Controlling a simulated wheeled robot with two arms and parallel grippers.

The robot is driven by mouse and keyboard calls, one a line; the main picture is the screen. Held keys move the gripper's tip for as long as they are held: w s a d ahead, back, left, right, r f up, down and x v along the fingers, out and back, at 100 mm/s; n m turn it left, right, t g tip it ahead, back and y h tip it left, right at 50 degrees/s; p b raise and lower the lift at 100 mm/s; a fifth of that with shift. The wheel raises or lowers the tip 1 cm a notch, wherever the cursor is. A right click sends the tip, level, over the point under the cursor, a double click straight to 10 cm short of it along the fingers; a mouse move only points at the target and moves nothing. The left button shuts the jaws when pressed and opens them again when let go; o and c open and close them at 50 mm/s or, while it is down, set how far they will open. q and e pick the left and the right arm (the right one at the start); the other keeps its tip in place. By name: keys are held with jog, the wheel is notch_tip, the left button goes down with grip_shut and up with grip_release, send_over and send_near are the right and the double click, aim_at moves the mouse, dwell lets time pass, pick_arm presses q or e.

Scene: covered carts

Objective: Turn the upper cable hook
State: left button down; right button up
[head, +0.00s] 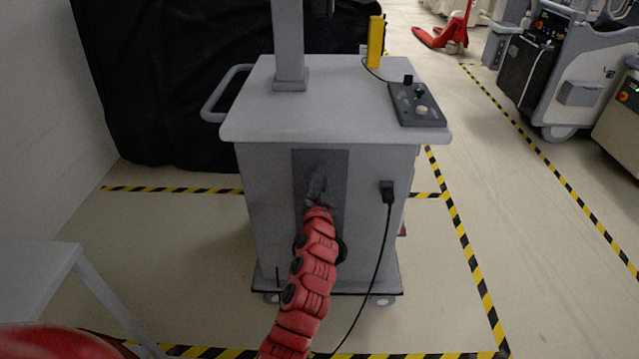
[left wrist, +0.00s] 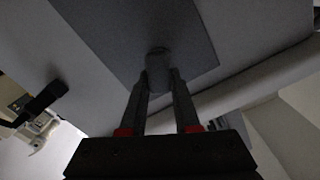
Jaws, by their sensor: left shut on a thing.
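The grey cart (head: 255,185) stands ahead, with a dark grey panel (head: 335,170) on its front face. My left gripper (head: 318,196) is at the middle of this panel, its red arm reaching up from below. In the left wrist view my left gripper (left wrist: 158,88) is shut on a dark, rounded hook (left wrist: 157,62) that sticks out from the panel. In the head view the gripper and arm mostly hide this upper cable hook. A dark round part (head: 341,250), perhaps the lower hook, shows partly behind the arm. My right gripper is not in view.
A black cable (head: 381,250) hangs from a plug (head: 388,191) right of the panel and runs down to the floor. A control box (head: 417,104) and a yellow part (head: 375,42) are on the cart top. A grey table (head: 35,275) stands at left.

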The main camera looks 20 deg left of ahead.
pick_arm(q)
jog(key=m, duration=0.3)
jog(key=shift+d+m, duration=0.15)
jog(key=shift+m, duration=0.25)
jog(key=m+p, duration=0.1)
jog(key=m, duration=0.2)
jog(key=shift+f+m, duration=0.15)
jog(key=shift+m, duration=0.15)
jog(key=m+p, duration=0.1)
jog(key=m, duration=0.2)
jog(key=shift+m, duration=0.4)
jog(key=m+p, duration=0.1)
jog(key=m, duration=0.3)
jog(key=shift+p, duration=0.4)
jog(key=m+p, duration=0.1)
jog(key=m, duration=0.2)
jog(key=shift+f, duration=0.1)
jog(key=m+p, duration=0.2)
jog(key=m, duration=0.2)
jog(key=shift+m, duration=0.4)
jog(key=m+p, duration=0.1)
jog(key=m, duration=0.3)
jog(key=shift+p, duration=0.4)
jog(key=shift+a+f+m+p, duration=0.1)
jog(key=shift+m+p, duration=0.2)
jog(key=shift+m, duration=0.55)
jog(key=shift+a+f+m+p, duration=0.1)
jog(key=shift+m+p, duration=0.2)
jog(key=shift+m, duration=0.55)
